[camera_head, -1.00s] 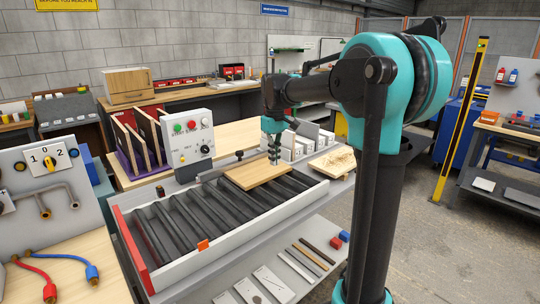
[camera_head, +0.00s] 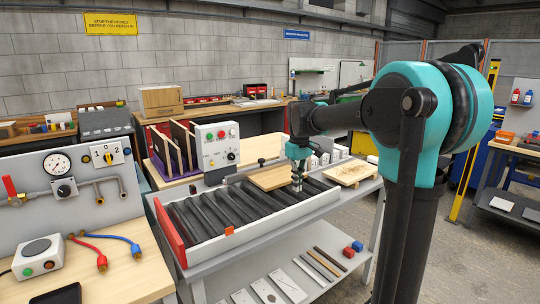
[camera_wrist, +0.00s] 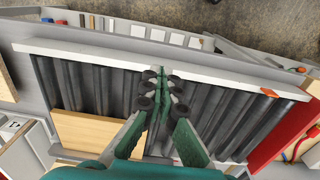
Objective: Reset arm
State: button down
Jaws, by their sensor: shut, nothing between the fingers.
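My gripper (camera_head: 297,184) is shut and empty above the roller conveyor (camera_head: 230,231), near its front rail. In the wrist view its green fingers (camera_wrist: 162,85) meet over the dark rollers. A light wooden board (camera_head: 270,178) lies flat on the rollers toward their right end, to the left of the fingers in the head view. The same board shows in the wrist view (camera_wrist: 95,137), apart from the fingers.
A control box (camera_head: 217,146) with buttons stands behind the conveyor. A rack with upright boards (camera_head: 172,147) is behind it to the left. Another board (camera_head: 350,172) lies right of the conveyor. A shelf (camera_head: 240,287) below holds several strips.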

jog(key=s+d+f+m+t, duration=0.2)
jog(key=s+d+f+m, duration=0.1)
jog(key=s+f, duration=0.7)
jog(key=s+d+f+m+t, duration=0.2)
jog(key=s+d+f+m, duration=0.2)
jog(key=s+f, duration=0.7)
jog(key=s+d, duration=0.2)
jog(key=s, duration=0.1)
jog(key=shift+d, duration=0.3)
jog(key=c, duration=2.2)
grip_release()
jog(key=shift+s, duration=0.1)
